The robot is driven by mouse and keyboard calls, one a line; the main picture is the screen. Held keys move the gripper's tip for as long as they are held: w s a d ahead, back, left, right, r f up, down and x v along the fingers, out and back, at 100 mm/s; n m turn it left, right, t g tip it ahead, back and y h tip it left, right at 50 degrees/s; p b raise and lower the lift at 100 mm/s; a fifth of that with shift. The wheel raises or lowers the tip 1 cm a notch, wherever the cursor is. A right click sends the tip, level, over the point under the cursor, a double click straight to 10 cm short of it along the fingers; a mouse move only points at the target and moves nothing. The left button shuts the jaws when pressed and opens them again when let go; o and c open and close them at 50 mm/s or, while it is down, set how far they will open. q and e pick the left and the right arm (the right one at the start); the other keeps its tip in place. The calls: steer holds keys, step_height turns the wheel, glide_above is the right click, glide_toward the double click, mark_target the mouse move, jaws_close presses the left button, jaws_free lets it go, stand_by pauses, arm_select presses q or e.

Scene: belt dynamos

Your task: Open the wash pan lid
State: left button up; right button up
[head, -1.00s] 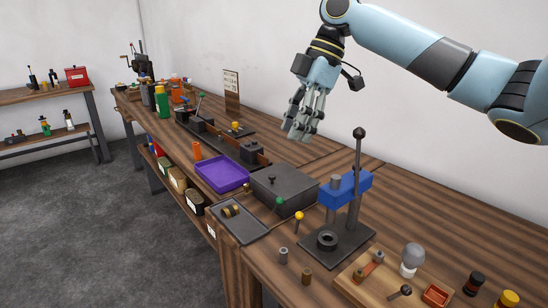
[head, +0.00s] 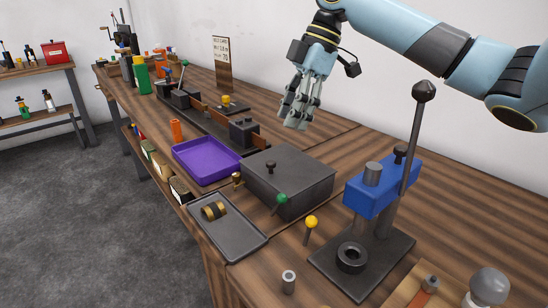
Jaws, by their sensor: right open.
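A dark grey box with a flat lid, which looks like the wash pan (head: 312,200), stands on the wooden bench. Its lid (head: 290,168) lies shut, and a small dark knob (head: 270,167) stands up on it. A green ball handle (head: 282,198) shows at its front side. My right gripper (head: 295,115) is open and empty, fingers pointing down. In the picture it is above and behind the box, apart from it. The inside of the box is hidden. My left gripper is not in view.
A purple tray (head: 205,175) stands left of the box and a grey tray (head: 240,238) with a brass-coloured part in front. A blue press (head: 383,185) with a tall lever stands close on the right. A yellow ball handle (head: 311,222) stands between.

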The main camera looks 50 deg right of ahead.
mark_target(271, 161)
steer(key=x, duration=0.9)
steer(key=shift+s+a+f, duration=0.1)
steer(key=shift+a+f, duration=0.15)
steer(key=shift+c, duration=0.2)
jaws_close()
